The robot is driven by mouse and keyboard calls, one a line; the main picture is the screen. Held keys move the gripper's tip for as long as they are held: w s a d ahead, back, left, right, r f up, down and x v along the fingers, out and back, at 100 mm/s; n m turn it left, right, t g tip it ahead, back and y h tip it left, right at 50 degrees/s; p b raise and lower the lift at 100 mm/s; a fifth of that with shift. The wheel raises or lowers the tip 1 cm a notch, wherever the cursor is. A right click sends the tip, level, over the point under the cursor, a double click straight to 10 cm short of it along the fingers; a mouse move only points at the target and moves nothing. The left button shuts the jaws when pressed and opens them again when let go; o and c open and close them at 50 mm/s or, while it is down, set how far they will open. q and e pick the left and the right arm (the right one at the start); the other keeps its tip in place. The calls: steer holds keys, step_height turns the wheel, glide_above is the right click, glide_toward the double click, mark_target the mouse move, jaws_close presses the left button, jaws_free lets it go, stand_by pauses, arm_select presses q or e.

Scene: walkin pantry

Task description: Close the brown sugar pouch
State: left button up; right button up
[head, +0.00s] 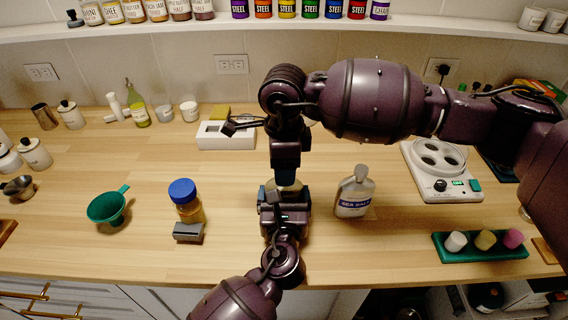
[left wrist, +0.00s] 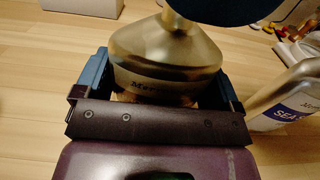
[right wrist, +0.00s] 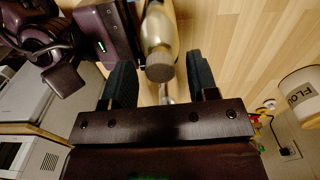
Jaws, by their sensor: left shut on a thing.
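A gold pouch (left wrist: 165,65), its label mostly hidden, stands upright between the fingers of my left gripper (left wrist: 160,85), which is shut on it. In the head view my left gripper (head: 285,200) holds it near the counter's front, and the pouch is mostly hidden. The pouch's neck rises at the top of the left wrist view, partly covered by a dark blue finger pad. My right gripper (right wrist: 160,85) points down above the pouch, its fingers apart. A round grey-brown ridged cap or spout (right wrist: 160,67) shows near its fingertips; contact is unclear.
A white sea salt pouch (head: 354,190) stands just right of the grippers. A blue-lidded jar (head: 187,203) and a grey block (head: 188,232) are to the left, beyond them a green funnel (head: 108,207). A white appliance (head: 440,180) and a green tray (head: 485,252) are at right.

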step_height(320, 180, up, 12)
stand_by(0.8)
arm_select(q)
steer(key=o, duration=1.4)
steer(key=shift+o, duration=0.2)
steer(key=s, duration=1)
steer(key=shift+s, duration=0.4)
